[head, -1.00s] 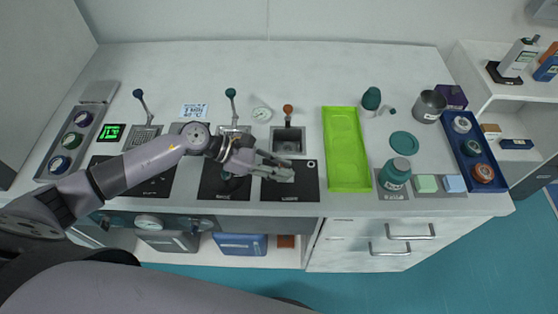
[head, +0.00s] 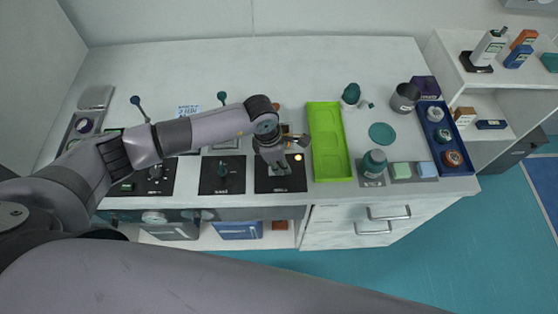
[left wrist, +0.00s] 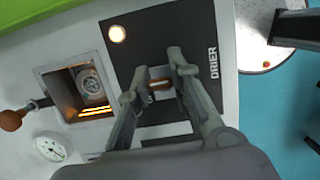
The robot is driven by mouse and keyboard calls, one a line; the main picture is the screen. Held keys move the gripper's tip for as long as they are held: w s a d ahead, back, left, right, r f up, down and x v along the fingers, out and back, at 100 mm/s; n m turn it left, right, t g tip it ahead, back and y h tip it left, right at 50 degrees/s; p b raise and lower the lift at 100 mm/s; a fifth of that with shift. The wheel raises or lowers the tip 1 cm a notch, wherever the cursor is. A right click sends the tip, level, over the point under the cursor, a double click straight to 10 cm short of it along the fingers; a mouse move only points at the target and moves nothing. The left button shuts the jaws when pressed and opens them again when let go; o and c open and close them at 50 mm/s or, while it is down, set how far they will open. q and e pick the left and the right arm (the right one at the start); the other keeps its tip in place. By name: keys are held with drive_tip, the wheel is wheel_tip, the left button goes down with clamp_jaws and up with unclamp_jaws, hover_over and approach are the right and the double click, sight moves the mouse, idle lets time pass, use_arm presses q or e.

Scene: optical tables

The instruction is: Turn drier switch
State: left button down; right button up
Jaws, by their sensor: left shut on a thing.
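The drier panel (left wrist: 130,45) is black, marked DRIER, and has a round indicator lamp (left wrist: 117,34) that glows warm white. The lamp also shows lit in the head view (head: 298,157). The small switch (left wrist: 159,85) on the panel lies between the fingers of my left gripper (left wrist: 158,68), which is shut on it. In the head view my left gripper (head: 281,167) points down over the panel and hides the switch. The square drier well (left wrist: 84,90) beside the panel has glowing orange bars inside. My right gripper is not in view.
A green tray (head: 329,143) lies just right of the drier panel. A black panel with a dark knob (head: 223,176) is to its left. A teal jar (head: 373,164) stands right of the tray. A brown-knobbed lever (left wrist: 14,118) and a dial (left wrist: 50,147) are near the well.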

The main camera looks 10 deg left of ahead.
use_arm(q)
drive_tip(key=shift+d+f+y, duration=0.1)
drive_tip(key=shift+d+y, duration=0.05)
drive_tip(key=shift+y, duration=0.35)
drive_tip(key=c, duration=1.4)
unclamp_jaws()
drive_tip(key=shift+w, duration=0.1)
drive_tip(key=shift+c, duration=0.2)
wheel_tip(320, 180, up, 12)
drive_tip(key=a, duration=0.1)
drive_tip(key=shift+s+a, duration=0.15)
drive_tip(key=shift+s, duration=0.05)
